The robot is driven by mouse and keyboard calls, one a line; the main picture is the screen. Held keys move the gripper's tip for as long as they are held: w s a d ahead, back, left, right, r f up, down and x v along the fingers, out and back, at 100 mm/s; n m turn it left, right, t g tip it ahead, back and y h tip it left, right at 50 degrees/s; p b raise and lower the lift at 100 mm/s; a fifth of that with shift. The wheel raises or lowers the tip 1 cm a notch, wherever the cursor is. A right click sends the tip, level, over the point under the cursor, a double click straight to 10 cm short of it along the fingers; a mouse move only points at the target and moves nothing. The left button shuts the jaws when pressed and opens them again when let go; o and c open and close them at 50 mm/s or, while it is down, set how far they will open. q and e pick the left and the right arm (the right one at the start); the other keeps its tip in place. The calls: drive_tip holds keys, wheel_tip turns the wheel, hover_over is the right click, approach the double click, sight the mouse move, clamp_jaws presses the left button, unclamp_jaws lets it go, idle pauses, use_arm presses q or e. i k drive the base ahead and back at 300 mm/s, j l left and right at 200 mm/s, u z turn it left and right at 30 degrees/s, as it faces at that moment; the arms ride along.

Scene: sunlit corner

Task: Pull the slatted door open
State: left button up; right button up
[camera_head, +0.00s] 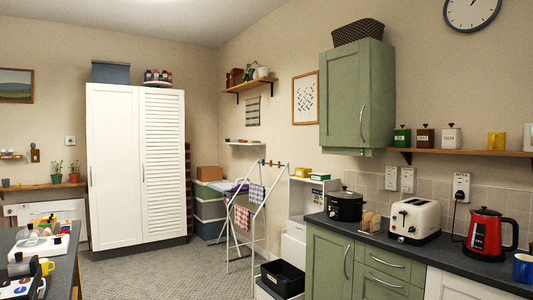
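The slatted door (162,165) is the white louvred right-hand door of the tall white wardrobe (137,88) at the far wall. It looks closed, flush with the plain left door (114,165).
Grey patterned floor (180,268) lies open before the wardrobe. A drying rack (256,205) with cloths stands to its right. A dark table (62,268) edges in at lower left. Green cabinets and a dark counter (395,243) line the right.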

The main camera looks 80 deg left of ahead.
sight(162, 113)
drive_tip(key=u, duration=3.55)
drive_tip(key=i+l+z, duration=0.25)
drive_tip(key=i, duration=0.2)
drive_tip(key=i+z, duration=0.25)
drive_tip(key=i, duration=0.15)
drive_tip(key=i+u, duration=0.1)
drive_tip(key=i, duration=0.35)
drive_tip(key=i+l+u, duration=0.1)
drive_tip(key=i, duration=0.35)
drive_tip(key=i+l+u, duration=0.15)
drive_tip(key=i, duration=0.3)
drive_tip(key=i+l+u, duration=0.1)
drive_tip(key=i, duration=0.35)
drive_tip(key=i+j+u, duration=0.1)
drive_tip(key=i+u, duration=0.15)
drive_tip(key=i, duration=0.75)
drive_tip(key=i+l+u, duration=0.25)
drive_tip(key=i, duration=0.75)
drive_tip(key=i+j, duration=0.1)
drive_tip(key=i, duration=1.95)
drive_tip(key=i+u, duration=0.2)
drive_tip(key=i, duration=1.75)
drive_tip(key=l, duration=0.1)
